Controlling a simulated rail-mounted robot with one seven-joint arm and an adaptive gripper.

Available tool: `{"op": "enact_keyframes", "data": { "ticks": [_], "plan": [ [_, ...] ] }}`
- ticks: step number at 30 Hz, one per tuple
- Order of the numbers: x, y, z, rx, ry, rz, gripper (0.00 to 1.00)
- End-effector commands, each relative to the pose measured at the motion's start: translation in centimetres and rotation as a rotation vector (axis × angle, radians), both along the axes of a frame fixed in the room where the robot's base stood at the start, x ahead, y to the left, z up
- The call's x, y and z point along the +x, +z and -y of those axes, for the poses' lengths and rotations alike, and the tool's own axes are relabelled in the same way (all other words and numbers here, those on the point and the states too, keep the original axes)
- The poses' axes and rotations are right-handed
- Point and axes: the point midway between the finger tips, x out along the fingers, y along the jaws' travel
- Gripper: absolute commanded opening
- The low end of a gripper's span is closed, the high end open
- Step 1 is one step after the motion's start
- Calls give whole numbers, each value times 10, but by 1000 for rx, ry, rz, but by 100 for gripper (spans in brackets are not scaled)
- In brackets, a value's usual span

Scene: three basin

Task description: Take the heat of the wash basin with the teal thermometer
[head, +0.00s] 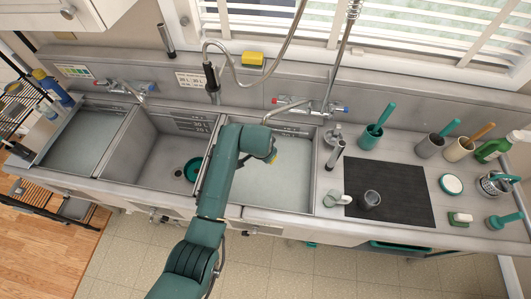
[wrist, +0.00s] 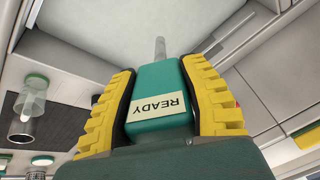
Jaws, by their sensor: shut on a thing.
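My gripper (head: 274,160) hangs over the right-hand basin (head: 290,192), which holds pale, clear liquid. In the wrist view my gripper (wrist: 162,95) has its yellow fingers shut on the teal thermometer (wrist: 160,88), one on each side. The thermometer's label reads "READY" and appears upside down. Its grey metal probe (wrist: 160,48) points away from me toward the pale surface in the basin. I cannot tell whether the probe tip touches the liquid. The left basin (head: 82,142) also holds liquid. The middle basin (head: 165,160) looks empty apart from a teal round thing (head: 192,169).
Faucets stand behind the basins, one (head: 300,105) behind the right one, with a hanging hose (head: 285,45) above.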

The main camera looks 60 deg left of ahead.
Motion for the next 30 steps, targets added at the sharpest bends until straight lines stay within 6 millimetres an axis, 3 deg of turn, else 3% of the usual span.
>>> {"op": "enact_keyframes", "data": {
  "ticks": [3, 15, 30],
  "plan": [
    [-6, 2, -13, 12, 13, 5, 4],
    [-8, 3, -10, 11, 13, 2, 4],
    [-7, -85, -11, 12, 12, 3, 4]
  ]
}}
